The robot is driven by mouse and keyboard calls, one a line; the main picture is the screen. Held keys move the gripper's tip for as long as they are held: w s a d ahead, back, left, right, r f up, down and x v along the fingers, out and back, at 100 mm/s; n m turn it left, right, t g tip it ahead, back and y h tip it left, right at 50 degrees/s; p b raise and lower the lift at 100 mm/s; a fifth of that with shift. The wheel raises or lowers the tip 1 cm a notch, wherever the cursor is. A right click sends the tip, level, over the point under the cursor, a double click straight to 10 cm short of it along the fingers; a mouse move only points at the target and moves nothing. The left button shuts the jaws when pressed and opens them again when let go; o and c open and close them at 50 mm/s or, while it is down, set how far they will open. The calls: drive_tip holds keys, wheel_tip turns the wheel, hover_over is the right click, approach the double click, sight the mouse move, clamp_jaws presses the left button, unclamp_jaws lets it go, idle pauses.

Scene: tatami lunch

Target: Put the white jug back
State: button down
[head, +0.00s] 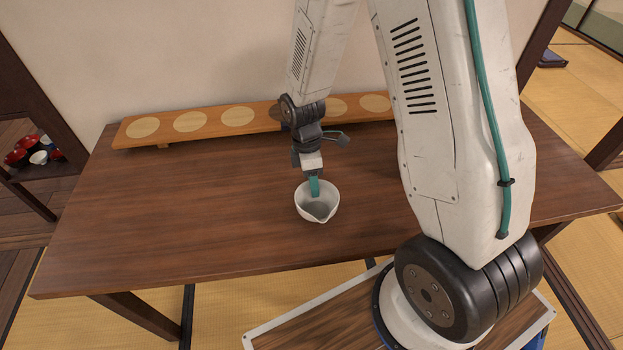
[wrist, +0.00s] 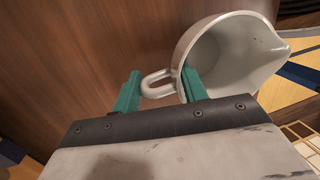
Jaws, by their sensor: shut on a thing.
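The white jug (head: 331,203), with a pouring lip and a loop handle, is at the middle of the dark wooden table in the head view. Its lip points toward the front. My gripper (head: 314,186) comes down on it from above and is shut on it on the handle side. In the wrist view, the teal fingers of my gripper (wrist: 160,80) sit either side of the handle, the right finger overlapping the rim of the white jug (wrist: 231,55). The jug looks empty. I cannot tell whether its base touches the table.
A long low wooden board (head: 262,119) with several pale round spots runs along the table's (head: 160,220) back by the wall; my arm hides part of it. The tabletop around the jug is clear. Red and white bowls (head: 38,157) stand far left.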

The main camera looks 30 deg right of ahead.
drive_tip(key=c, duration=0.8)
unclamp_jaws()
drive_tip(key=shift+o, duration=0.2)
drive_tip(key=shift+r, duration=0.1)
drive_tip(key=v, duration=1.2)
drive_tip(key=s+r+m+t, duration=0.2)
drive_tip(key=s+r+m, duration=0.4)
drive_tip(key=s+r, duration=0.5)
drive_tip(key=s+d+r+m+t, duration=0.1)
drive_tip(key=s+r+m, duration=0.7)
drive_tip(key=s, duration=0.4)
drive_tip(key=shift+r+t, duration=0.15)
drive_tip(key=shift+t, duration=0.25)
drive_tip(key=shift+d, duration=0.1)
